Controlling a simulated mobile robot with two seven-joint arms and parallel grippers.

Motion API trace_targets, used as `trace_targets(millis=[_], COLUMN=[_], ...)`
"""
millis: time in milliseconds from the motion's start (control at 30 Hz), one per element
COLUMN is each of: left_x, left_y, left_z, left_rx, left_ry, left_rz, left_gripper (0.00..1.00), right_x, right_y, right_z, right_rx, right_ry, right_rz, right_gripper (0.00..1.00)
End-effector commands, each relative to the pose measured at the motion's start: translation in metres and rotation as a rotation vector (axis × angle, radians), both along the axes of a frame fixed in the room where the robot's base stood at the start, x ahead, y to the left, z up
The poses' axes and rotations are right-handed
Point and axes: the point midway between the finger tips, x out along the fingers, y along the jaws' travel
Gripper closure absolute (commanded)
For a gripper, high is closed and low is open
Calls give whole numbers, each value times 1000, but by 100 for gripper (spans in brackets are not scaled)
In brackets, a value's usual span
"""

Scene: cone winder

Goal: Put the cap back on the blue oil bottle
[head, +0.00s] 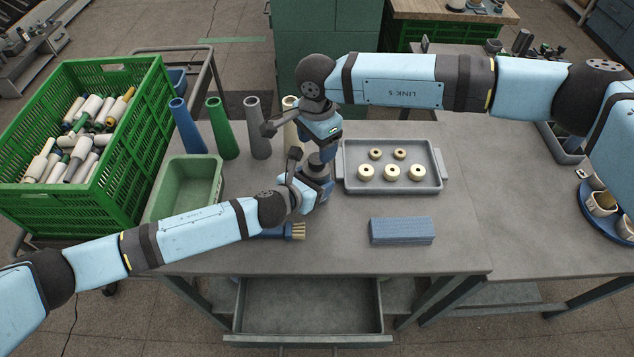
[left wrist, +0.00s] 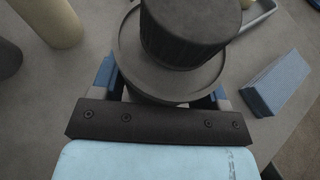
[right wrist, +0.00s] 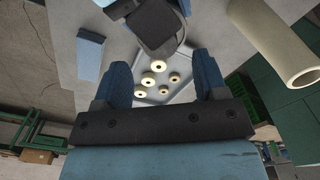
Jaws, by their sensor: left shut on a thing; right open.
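My left gripper (head: 318,186) is shut on what appears to be the oil bottle; its body is mostly hidden by the fingers. Its round grey top (left wrist: 127,50) shows between the fingers in the left wrist view. A dark ribbed cap (left wrist: 190,30) sits upright over this top; it also shows in the head view (head: 316,160) and the right wrist view (right wrist: 155,28). Whether it is fully seated I cannot tell. My right gripper (head: 290,140) is open and empty, close above and beside the cap. In the right wrist view, its fingers (right wrist: 163,80) are apart.
Blue (head: 187,128), green (head: 221,130), grey (head: 257,130) and cream (head: 291,125) cones stand behind the grippers. A green bin (head: 155,197) is left. A grey tray (head: 437,180) with several cream rings and a blue cloth stack (head: 402,231) lie right. A brush (head: 298,231) lies in front.

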Motion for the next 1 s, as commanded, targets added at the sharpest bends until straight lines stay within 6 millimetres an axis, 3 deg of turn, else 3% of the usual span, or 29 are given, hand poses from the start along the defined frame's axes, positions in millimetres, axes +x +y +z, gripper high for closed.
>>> trace_targets(millis=[267,533,1000], left_x=[0,0,0], left_y=[0,0,0], left_z=[0,0,0], left_rx=[0,0,-1], left_ry=[0,0,-1], left_rz=[0,0,0], left_gripper=[98,98,98], right_x=[0,0,0], right_y=[0,0,0], right_z=[3,36,26], right_rx=[0,-1,0], right_ry=[0,-1,1], right_rz=[5,139,139], right_gripper=[36,36,36])
